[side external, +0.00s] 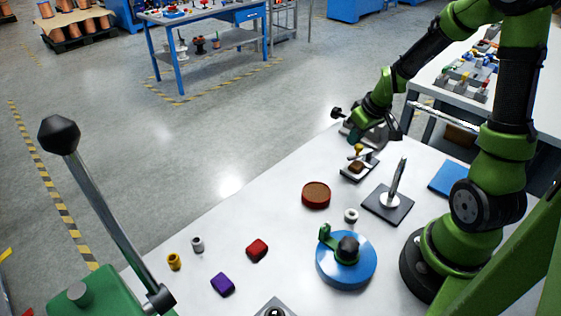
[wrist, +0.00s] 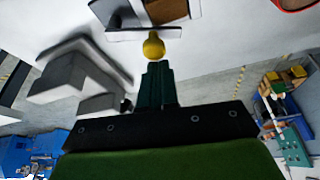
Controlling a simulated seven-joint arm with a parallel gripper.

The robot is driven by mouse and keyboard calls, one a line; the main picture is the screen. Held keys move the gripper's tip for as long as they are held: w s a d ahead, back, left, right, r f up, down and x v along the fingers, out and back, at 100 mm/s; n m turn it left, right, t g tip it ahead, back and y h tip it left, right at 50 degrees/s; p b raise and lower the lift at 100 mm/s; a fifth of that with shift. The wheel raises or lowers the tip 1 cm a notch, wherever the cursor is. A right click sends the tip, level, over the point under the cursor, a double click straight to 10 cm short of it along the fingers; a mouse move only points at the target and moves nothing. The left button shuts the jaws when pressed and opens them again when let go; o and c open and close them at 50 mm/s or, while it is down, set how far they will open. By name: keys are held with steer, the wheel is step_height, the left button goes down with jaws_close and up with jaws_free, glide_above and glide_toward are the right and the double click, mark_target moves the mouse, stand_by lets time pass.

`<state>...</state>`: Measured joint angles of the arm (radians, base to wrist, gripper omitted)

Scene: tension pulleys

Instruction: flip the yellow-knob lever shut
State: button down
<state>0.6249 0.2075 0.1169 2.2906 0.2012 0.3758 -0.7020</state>
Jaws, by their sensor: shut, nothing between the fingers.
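The yellow knob (side external: 358,148) sits on a small lever fixture (side external: 361,170) with a dark base and a brown block, near the far edge of the white table. In the wrist view the yellow knob (wrist: 153,46) is just beyond my fingertips, in front of a pale bar (wrist: 120,35). My gripper (side external: 354,138) is shut and empty, its green fingers together. It is right by the knob, low over the fixture. In the wrist view my gripper (wrist: 157,66) points at the knob; I cannot tell whether they touch.
A grey fixture with a black knob (side external: 338,113) stands just behind my gripper. A metal post on a dark plate (side external: 388,205), a red-brown round tub (side external: 316,194) and a blue disc with a green handle (side external: 345,270) stand nearer.

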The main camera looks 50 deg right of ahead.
steer(key=shift+s+a+n, duration=0.2)
steer(key=shift+s+n, duration=0.1)
steer(key=shift+n, duration=0.4)
steer(key=shift+s+a, duration=0.15)
steer(key=shift+s, duration=0.2)
steer(key=shift+s+a, duration=0.1)
steer(key=shift+s, duration=0.2)
steer(key=w, duration=0.4)
step_height(320, 180, up, 10)
glide_above(356, 147)
steer(key=shift+r, duration=0.1)
